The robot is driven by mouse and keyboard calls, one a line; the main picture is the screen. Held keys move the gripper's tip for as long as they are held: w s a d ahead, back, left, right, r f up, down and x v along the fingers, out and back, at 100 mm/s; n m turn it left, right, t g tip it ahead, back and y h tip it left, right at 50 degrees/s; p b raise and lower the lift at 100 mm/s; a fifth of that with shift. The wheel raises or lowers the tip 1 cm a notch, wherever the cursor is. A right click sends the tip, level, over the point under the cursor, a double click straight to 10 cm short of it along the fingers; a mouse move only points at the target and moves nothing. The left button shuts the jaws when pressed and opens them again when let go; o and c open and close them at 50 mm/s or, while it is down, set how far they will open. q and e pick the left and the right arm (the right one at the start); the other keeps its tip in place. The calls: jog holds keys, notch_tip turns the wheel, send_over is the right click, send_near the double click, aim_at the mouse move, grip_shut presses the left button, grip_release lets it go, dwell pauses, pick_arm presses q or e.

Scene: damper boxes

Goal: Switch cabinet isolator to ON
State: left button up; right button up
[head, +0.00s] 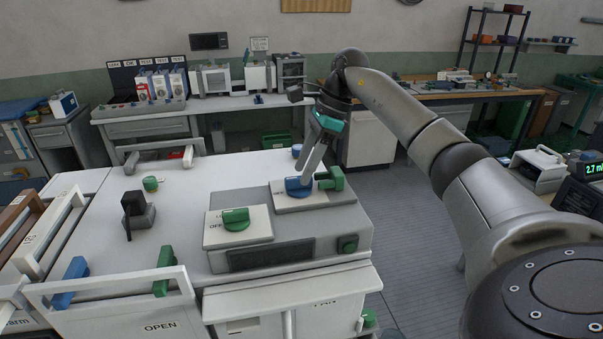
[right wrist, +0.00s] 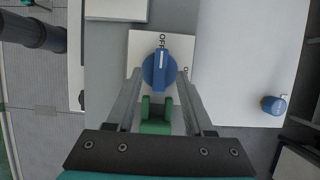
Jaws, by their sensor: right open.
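A blue rotary knob (head: 298,188) sits on a light square plate at the back right of the grey box on the cabinet top. In the right wrist view the blue knob (right wrist: 160,71) has its white pointer line towards the OFF lettering; a second label is partly hidden. My right gripper (head: 311,172) reaches down to this knob from above. In the right wrist view its open fingers (right wrist: 163,76) lie on either side of the knob; I cannot tell whether they touch it. A green knob (head: 236,217) is on a nearer plate also lettered OFF. My left gripper is not visible.
A green handle (head: 332,179) stands close beside the blue knob, and shows between my fingers in the wrist view (right wrist: 156,115). A black lever switch (head: 134,208) and a small green knob (head: 151,184) stand further left. The white cabinet top (head: 200,177) between is mostly clear.

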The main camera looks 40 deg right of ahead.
jog(key=shift+x, duration=1.1)
grip_shut()
